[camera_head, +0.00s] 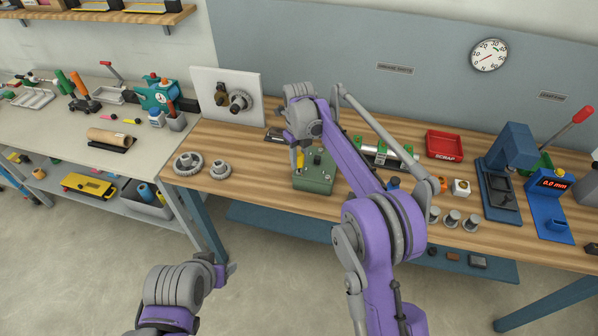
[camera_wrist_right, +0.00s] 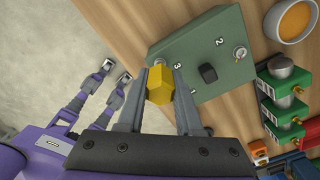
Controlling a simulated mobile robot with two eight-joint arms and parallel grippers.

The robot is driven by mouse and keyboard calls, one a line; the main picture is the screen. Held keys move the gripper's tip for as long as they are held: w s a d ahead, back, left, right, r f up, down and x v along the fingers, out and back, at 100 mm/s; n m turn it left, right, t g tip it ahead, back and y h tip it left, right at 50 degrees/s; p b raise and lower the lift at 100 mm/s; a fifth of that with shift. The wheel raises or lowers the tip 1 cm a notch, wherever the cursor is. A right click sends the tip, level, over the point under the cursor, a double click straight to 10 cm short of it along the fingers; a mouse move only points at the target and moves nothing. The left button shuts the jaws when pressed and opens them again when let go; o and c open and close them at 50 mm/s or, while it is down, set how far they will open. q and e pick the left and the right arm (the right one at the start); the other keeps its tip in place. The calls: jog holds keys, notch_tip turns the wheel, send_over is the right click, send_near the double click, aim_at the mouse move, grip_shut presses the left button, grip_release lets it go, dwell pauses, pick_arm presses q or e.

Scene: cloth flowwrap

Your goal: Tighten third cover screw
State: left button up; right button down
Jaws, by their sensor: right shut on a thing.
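My right gripper (camera_head: 299,146) is shut on a yellow tool handle (camera_head: 300,158) above the front left part of the green box (camera_head: 313,183). In the right wrist view, the gripper's fingers (camera_wrist_right: 157,78) hold the yellow handle (camera_wrist_right: 158,90) from both sides, beside the number 3 on the green cover (camera_wrist_right: 215,40). A screw (camera_wrist_right: 240,52) shows near number 2, and a black knob (camera_wrist_right: 208,73) is mid-cover. My left gripper (camera_head: 228,271) is low, in front of the bench; its opening is unclear.
Two grey gear parts (camera_head: 188,164) lie left of the box on the wooden bench. Right of it are a fixture with green clamps (camera_head: 386,152), a red scrap tray (camera_head: 444,145), several grey cylinders (camera_head: 452,218) and a blue press (camera_head: 505,170).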

aim_at(299, 154)
pick_arm(q)
jog(key=shift+w, duration=0.1)
pick_arm(e)
jog(key=shift+r, duration=0.1)
dwell(0.3)
jog(key=shift+r+p, duration=0.3)
jog(key=shift+r, duration=0.9)
jog(key=shift+r+p, duration=0.45)
jog(key=shift+r, duration=0.5)
pick_arm(q)
jog(key=shift+w+r, duration=0.3)
jog(key=shift+r, duration=0.25)
jog(key=shift+w+r, duration=0.3)
jog(key=shift+r, duration=0.2)
jog(key=shift+s, duration=0.1)
pick_arm(e)
jog(key=shift+f, duration=0.1)
